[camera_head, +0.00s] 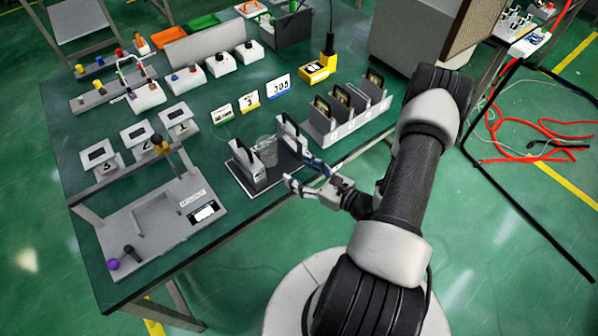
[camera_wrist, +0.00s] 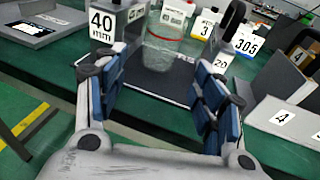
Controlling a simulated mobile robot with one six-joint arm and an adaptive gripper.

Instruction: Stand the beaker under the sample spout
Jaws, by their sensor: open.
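The clear beaker (camera_head: 266,149) stands on a dark plate (camera_head: 238,173) between two grey upright blocks near the table's front edge. It also shows in the wrist view (camera_wrist: 163,42), upright beyond my fingertips and between them in the picture. My gripper (camera_head: 300,171) is open and empty at the front of this plate; it also fills the lower part of the wrist view (camera_wrist: 157,85). The sample spout cannot be identified for certain. A grey frame (camera_head: 120,181) with a black-and-yellow part on its bar stands over a grey base at left.
A grey block marked 40 mm (camera_wrist: 103,24) stands left of the beaker. A slotted rack (camera_head: 347,121) holds several dark plates to the right. Number cards (camera_head: 250,102) stand behind. The purple knob (camera_head: 113,264) is at the front left.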

